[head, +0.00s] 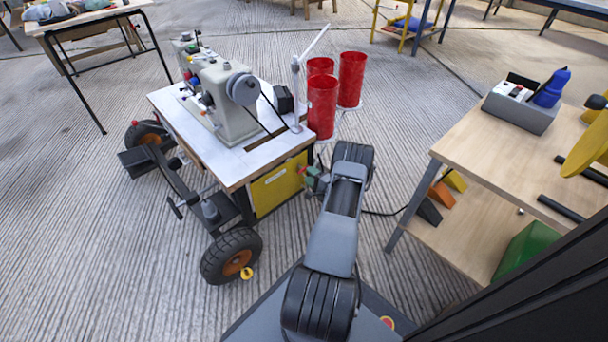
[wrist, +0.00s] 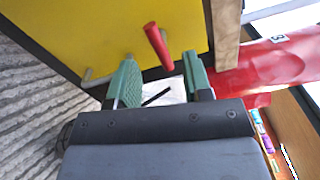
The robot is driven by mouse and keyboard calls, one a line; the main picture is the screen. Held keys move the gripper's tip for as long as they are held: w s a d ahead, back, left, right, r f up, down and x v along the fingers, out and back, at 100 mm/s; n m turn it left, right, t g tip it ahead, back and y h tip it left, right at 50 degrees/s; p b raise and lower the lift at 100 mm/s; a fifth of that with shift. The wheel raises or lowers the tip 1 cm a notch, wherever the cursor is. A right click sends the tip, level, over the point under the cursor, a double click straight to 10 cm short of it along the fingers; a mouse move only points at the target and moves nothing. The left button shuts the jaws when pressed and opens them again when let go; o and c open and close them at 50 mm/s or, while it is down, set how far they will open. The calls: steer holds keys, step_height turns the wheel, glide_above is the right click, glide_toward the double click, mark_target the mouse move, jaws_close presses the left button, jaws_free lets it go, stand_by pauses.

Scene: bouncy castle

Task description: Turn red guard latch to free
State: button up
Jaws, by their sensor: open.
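The red guard latch (wrist: 158,46) is a short red bar on the yellow guard panel (wrist: 90,30) in the wrist view. It slants, with its upper end to the left and its lower end to the right. My gripper (wrist: 160,72) is open, its two green fingers apart. The latch's lower end shows in the gap between the fingertips, nearer the right finger; I cannot tell whether they touch. In the head view the yellow panel (head: 277,190) is on the side of the sewing machine cart, and my gripper (head: 312,181) is at its right edge, partly hidden by my arm.
A sewing machine (head: 222,92) stands on the wheeled cart's white top (head: 262,150). Red cylinders (head: 322,105) stand at the cart's right corner, close to my gripper. A wooden workbench (head: 480,150) is to the right. Ridged floor (head: 110,250) is open to the left.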

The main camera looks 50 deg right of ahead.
mark_target(301, 168)
steer(key=shift+w+d+b, duration=0.15)
steer(key=shift+w+b, duration=0.35)
steer(key=shift+w, duration=1.45)
steer(key=shift+c, duration=0.3)
jaws_close()
